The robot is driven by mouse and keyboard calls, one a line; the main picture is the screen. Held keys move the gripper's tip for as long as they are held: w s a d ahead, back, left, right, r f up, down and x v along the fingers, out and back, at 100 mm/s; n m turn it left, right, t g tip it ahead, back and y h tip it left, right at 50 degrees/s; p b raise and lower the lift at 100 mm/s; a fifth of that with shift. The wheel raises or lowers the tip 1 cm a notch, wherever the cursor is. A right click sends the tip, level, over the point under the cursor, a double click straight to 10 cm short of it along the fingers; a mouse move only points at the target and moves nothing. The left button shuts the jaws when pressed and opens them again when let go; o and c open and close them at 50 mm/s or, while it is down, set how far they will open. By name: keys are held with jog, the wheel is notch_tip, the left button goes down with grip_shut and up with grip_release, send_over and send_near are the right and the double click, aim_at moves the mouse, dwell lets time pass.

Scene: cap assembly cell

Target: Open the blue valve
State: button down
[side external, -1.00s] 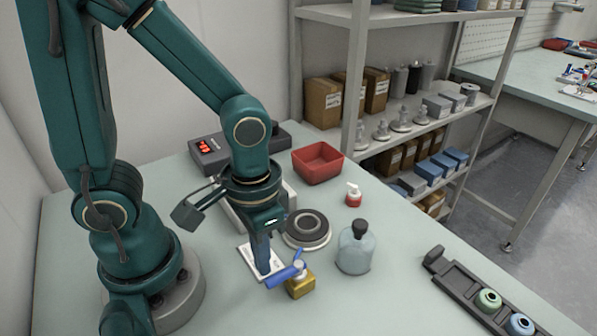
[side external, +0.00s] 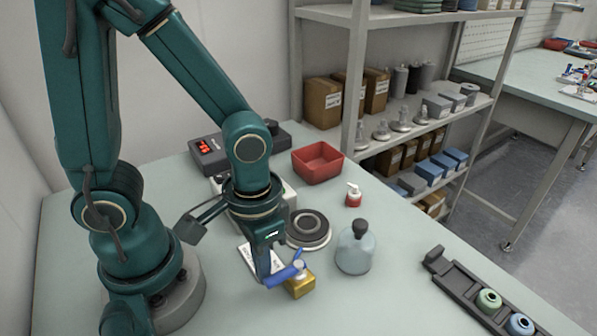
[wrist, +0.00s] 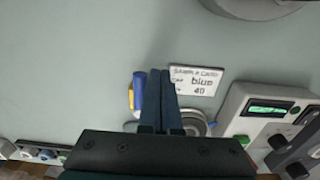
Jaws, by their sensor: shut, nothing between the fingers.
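The blue valve stands on the table with a yellow brass-coloured body (side external: 300,287) and a blue lever handle (side external: 285,274). The lever points left and toward the camera, and a short blue part rises behind the body. My gripper (side external: 264,277) is shut and empty, low over the table beside the lever's left end. I cannot tell whether the fingers touch the lever. In the wrist view, my fingertips (wrist: 160,74) lie together just right of the blue lever (wrist: 138,90). A bit of the yellow body (wrist: 131,99) shows, and the fingers hide part of the valve.
A white card (wrist: 195,80) reading "blue" and "40" lies beside my fingers. A round grey-and-black fixture (side external: 308,230), a glass bottle (side external: 354,252) and a red bin (side external: 317,162) stand nearby. A dark rack (side external: 465,297) holds small bottles. The front table area is clear.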

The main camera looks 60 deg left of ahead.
jog(key=shift+s+d, duration=0.1)
jog(key=shift+d, duration=0.3)
jog(key=shift+s+d, duration=0.15)
jog(key=shift+d, duration=0.2)
dwell(0.4)
